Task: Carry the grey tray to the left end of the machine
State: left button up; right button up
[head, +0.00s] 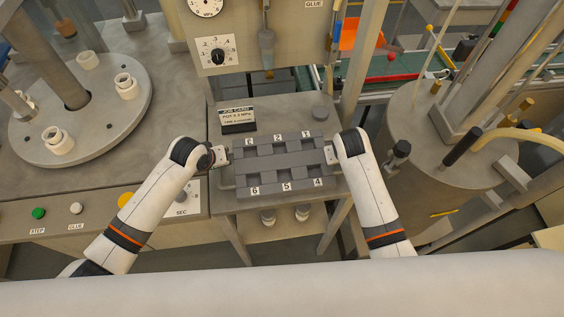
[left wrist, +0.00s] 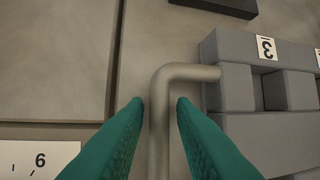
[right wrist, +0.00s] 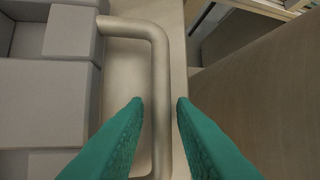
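The grey tray (head: 279,161) lies on a small metal bench in the middle of the head view. Its pockets are labelled with numbers and look empty. My left gripper (head: 222,156) is at the tray's left end. In the left wrist view its green fingers (left wrist: 160,103) are open on either side of the left bar handle (left wrist: 159,125), with small gaps. My right gripper (head: 330,153) is at the right end. In the right wrist view its fingers (right wrist: 160,103) are open around the right bar handle (right wrist: 160,75). The fingertips' lower contact is hard to see.
A job card (head: 238,119) stands behind the tray. The machine's round plate (head: 140,95) with white sockets is at the left, above a panel with buttons (head: 38,213). A round metal drum (head: 430,140) with posts stands at the right.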

pick_arm(q)
grip_shut()
pick_arm(e)
grip_shut()
pick_arm(q)
jog(key=shift+w+r, duration=0.1)
jog(key=shift+r, duration=0.05)
pick_arm(e)
jog(key=shift+r, duration=0.15)
